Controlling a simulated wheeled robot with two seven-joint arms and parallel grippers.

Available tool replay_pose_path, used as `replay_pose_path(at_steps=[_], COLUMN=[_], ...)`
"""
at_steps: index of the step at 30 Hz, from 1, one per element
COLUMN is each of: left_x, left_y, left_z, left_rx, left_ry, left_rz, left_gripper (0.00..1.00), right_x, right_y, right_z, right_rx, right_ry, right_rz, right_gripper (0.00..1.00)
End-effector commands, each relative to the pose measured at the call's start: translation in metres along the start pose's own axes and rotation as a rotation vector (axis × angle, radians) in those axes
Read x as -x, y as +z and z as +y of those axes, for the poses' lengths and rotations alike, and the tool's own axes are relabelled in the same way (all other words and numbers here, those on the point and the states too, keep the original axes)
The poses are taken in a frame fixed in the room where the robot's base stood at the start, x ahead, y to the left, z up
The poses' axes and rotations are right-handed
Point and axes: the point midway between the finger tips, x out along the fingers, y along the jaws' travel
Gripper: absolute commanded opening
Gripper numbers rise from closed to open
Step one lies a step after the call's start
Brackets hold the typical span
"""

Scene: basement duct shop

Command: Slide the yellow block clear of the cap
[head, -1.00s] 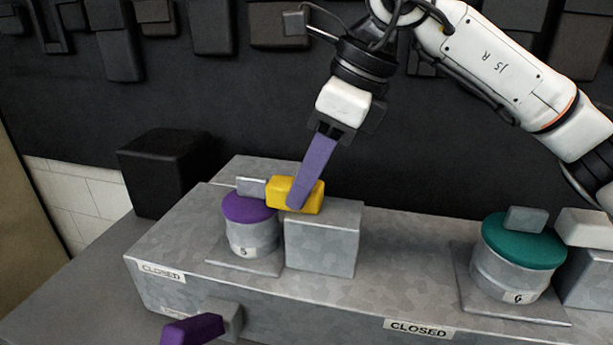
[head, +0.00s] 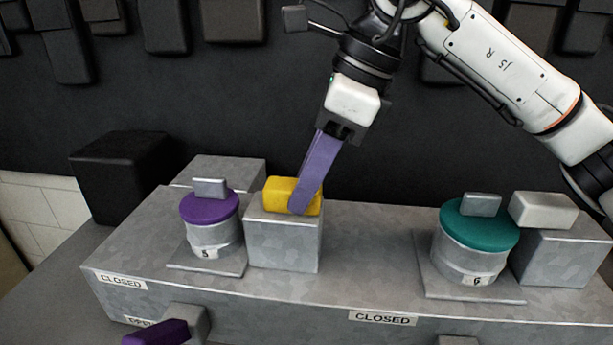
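The yellow block (head: 277,190) lies on top of a grey metal block (head: 284,242), to the right of the purple cap (head: 207,206). A gap shows between the yellow block and the cap's grey tab (head: 210,187). The cap sits on a round metal stub labelled 5. My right gripper (head: 303,205) comes down from above, its purple finger against the near right part of the yellow block. Only one finger shows clearly, so its opening is hidden. My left gripper is not in view.
A teal cap (head: 470,225) on a stub labelled 6 stands at the right, with a white block (head: 543,209) beside it. A purple handle (head: 155,335) juts from the duct front (head: 240,300). A black box (head: 120,178) stands at the left.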

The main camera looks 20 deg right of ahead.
Motion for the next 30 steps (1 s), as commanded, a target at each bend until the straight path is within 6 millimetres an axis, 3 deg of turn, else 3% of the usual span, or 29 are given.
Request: replay_pose_path(at_steps=[3,14,24,30], left_x=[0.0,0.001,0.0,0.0], left_y=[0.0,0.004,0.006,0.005], left_z=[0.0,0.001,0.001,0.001], left_rx=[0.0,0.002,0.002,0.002], left_ry=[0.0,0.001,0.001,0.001], left_rz=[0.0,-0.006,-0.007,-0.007], left_gripper=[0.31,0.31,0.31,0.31], right_x=[0.001,0.008,0.071,0.097], right_y=[0.0,0.001,0.001,0.0], right_z=[0.0,0.0,-0.001,0.0], right_rx=[-0.002,-0.003,-0.004,-0.002], right_ry=[-0.001,-0.002,-0.003,-0.002], right_rz=[-0.002,-0.006,-0.006,-0.005], right_gripper=[0.5,0.5,0.5,0.5])
